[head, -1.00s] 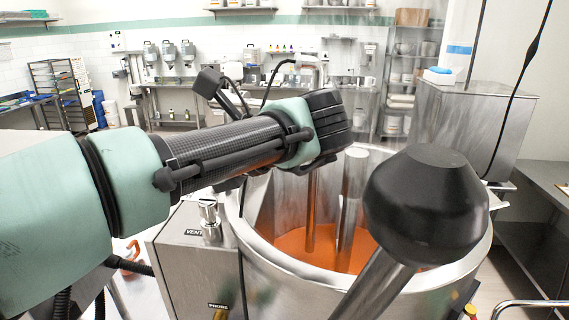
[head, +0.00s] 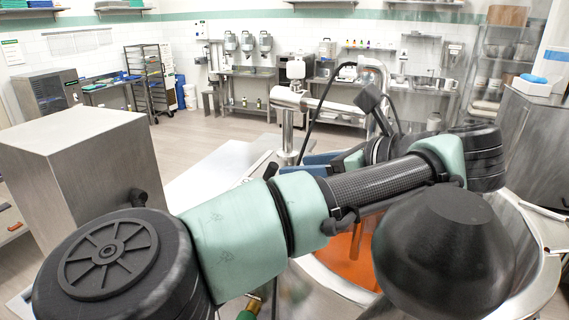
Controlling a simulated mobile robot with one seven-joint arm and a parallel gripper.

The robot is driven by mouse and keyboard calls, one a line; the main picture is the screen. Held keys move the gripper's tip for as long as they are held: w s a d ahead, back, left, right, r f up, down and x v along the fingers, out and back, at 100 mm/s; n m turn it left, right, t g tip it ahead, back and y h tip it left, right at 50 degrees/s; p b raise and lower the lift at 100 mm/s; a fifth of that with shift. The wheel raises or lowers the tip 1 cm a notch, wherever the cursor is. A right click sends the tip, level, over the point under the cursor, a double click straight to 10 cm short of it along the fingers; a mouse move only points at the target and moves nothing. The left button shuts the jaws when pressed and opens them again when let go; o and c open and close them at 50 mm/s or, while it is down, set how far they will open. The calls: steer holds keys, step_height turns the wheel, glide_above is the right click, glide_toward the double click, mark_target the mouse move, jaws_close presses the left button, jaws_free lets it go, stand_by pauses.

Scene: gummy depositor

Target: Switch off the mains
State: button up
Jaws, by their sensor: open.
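I cannot make out a mains switch in the head view. A tall plain steel cabinet (head: 80,165) stands at the left; the sides turned away from me are hidden. A small black knob-like part (head: 138,197) shows by its lower right edge, and I cannot tell whether it belongs to the cabinet or my arm. My gripper (head: 322,163) shows partly behind my forearm, with blue-grey fingers pointing left. It is open, with nothing visible between the fingers. It is well to the right of the cabinet.
A steel kettle (head: 533,285) with orange liquid (head: 345,262) lies under and behind my arm. A steel pipe (head: 288,130) rises beyond my gripper. A light flat surface (head: 215,170) lies between cabinet and pipe. Benches and a rack (head: 145,80) line the back; open floor lies before them.

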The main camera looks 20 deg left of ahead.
mark_target(273, 166)
steer(key=p+x, duration=0.3)
steer(key=x, duration=0.4)
steer(key=shift+a, duration=0.35)
steer(key=shift+w+a+f, duration=0.2)
steer(key=shift+a+f, duration=0.05)
steer(key=shift+a, duration=0.1)
jaws_close()
